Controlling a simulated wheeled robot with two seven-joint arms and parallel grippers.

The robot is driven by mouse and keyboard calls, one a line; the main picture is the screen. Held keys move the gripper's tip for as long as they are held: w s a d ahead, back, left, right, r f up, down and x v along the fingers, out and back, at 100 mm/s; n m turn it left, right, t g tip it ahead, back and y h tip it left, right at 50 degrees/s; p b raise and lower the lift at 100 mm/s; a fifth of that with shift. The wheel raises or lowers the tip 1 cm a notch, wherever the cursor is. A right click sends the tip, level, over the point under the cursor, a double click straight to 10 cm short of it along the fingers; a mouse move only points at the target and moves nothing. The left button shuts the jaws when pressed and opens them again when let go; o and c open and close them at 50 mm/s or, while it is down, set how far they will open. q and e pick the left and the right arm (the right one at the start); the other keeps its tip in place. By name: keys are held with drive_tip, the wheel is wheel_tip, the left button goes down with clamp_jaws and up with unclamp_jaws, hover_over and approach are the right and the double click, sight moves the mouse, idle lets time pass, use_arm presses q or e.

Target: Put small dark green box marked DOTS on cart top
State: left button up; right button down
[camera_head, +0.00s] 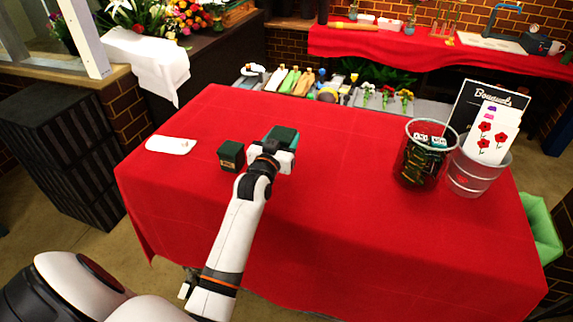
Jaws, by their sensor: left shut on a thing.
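A small dark green box (231,155) stands upright on the red-covered table (330,210), just left of my left gripper. My left gripper (272,146) is over the far left part of the table and shut on a second dark green box (284,135) with a teal edge. The gripper partly hides that second box, and I cannot tell whether it touches the cloth. No DOTS marking is readable on either box. I cannot make out for sure which surface is the cart top. My right gripper is not in view.
A white flat piece (171,145) lies at the table's left. A dark glass-like container (418,165) and a metal bucket (466,178) with flower cards stand at the right. Beyond the far edge is a low row of bottles and flowers (300,80). The table's middle is clear.

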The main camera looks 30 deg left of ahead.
use_arm(q)
drive_tip(key=f, duration=0.1)
drive_tip(key=s+f, duration=0.1)
drive_tip(key=shift+d+f, duration=0.15)
drive_tip(key=shift+f, duration=0.25)
drive_tip(key=f, duration=0.4)
drive_tip(key=shift+w+f+p, duration=0.2)
drive_tip(key=shift+f+p, duration=0.05)
drive_tip(key=shift+p, duration=0.1)
drive_tip(key=shift+s+f, duration=0.1)
drive_tip(key=shift+f, duration=0.3)
drive_tip(key=shift+f, duration=0.1)
drive_tip(key=o, duration=1)
drive_tip(key=shift+o, duration=0.2)
drive_tip(key=b+v, duration=0.1)
drive_tip(key=v, duration=1.1)
drive_tip(key=shift+b, duration=0.4)
